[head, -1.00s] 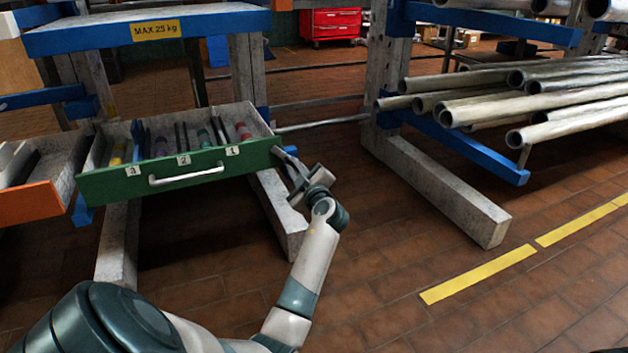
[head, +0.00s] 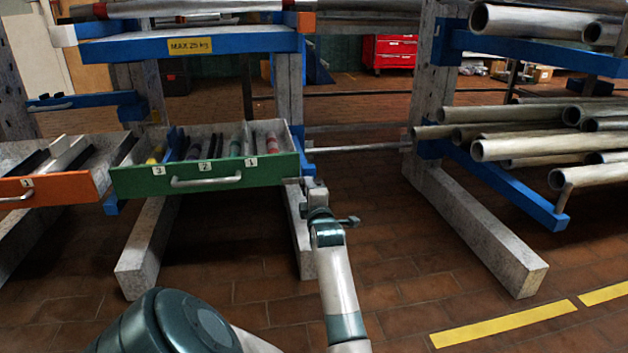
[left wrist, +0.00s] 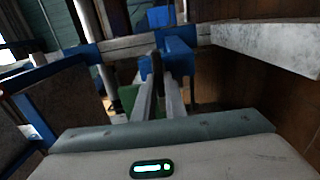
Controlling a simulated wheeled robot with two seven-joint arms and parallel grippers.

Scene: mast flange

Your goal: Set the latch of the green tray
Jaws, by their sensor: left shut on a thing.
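The green tray (head: 270,172) is pulled out of the rack, with a pale bar handle and labels 3, 2 and 1 on its front. My left gripper (head: 302,184) is at the front right corner of the tray, just below its top edge. It is shut on a small part there, which I take for the latch; the fingers hide most of it in the head view. In the left wrist view the two grey fingers (left wrist: 160,92) reach forward to a blue piece (left wrist: 180,52), with a bit of green beside them. My right gripper is not in view.
An orange tray (head: 60,190) stands open to the left. A blue shelf beam (head: 120,50) marked MAX 25 kg is above. Grey rack feet (head: 150,245) reach forward over the floor. Metal pipes (head: 520,148) lie on the rack at right. The floor between the rack feet is clear.

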